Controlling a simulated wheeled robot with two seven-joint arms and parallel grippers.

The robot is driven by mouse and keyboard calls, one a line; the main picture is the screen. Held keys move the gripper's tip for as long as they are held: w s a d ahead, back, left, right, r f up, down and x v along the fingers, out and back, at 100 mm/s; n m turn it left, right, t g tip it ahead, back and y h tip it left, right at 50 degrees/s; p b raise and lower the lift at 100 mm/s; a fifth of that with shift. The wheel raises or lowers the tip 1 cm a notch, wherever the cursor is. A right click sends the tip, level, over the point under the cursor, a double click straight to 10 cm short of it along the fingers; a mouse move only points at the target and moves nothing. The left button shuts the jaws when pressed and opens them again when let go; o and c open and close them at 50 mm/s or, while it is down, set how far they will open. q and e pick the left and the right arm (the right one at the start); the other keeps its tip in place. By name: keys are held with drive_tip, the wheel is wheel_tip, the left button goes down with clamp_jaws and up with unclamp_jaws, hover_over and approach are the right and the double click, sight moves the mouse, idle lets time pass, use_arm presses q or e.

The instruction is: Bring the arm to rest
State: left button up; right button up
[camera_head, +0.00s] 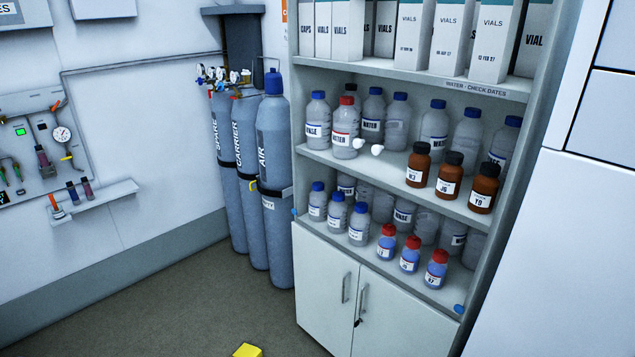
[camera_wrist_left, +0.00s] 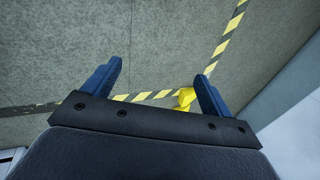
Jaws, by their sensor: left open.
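My left gripper (camera_wrist_left: 157,88) shows in the left wrist view with its two blue fingers spread wide apart. Nothing is between the fingers. It points at the grey floor (camera_wrist_left: 75,40), with yellow and black striped tape (camera_wrist_left: 228,38) beyond the right finger. No arm or gripper shows in the head view, and my right gripper is in neither view.
A shelf unit (camera_head: 312,190) holds several bottles and vial boxes above closed cabinet doors (camera_head: 325,275). Gas cylinders (camera_head: 272,150) stand left of it. A yellow object (camera_head: 247,351) lies low in the head view. The floor (camera_head: 190,300) before the cylinders is clear.

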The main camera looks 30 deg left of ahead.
use_arm(q)
drive_tip(key=s+d+f+n+h, duration=0.15)
drive_tip(key=d+f, duration=0.25)
drive_tip(key=d, duration=1.6)
drive_tip(key=s+d+f+h, duration=0.1)
drive_tip(key=d+f+h, duration=0.2)
drive_tip(key=d, duration=1.7)
drive_tip(key=w+d+r+b, duration=0.5)
drive_tip(key=w+r+b, duration=0.2)
drive_tip(key=w, duration=0.4)
drive_tip(key=shift+w+r, duration=0.3)
drive_tip(key=shift+r, duration=0.15)
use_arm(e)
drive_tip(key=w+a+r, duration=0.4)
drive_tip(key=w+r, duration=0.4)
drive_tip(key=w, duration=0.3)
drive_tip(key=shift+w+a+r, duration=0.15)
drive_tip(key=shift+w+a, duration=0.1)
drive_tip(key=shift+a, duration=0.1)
use_arm(q)
drive_tip(key=shift+n, duration=0.25)
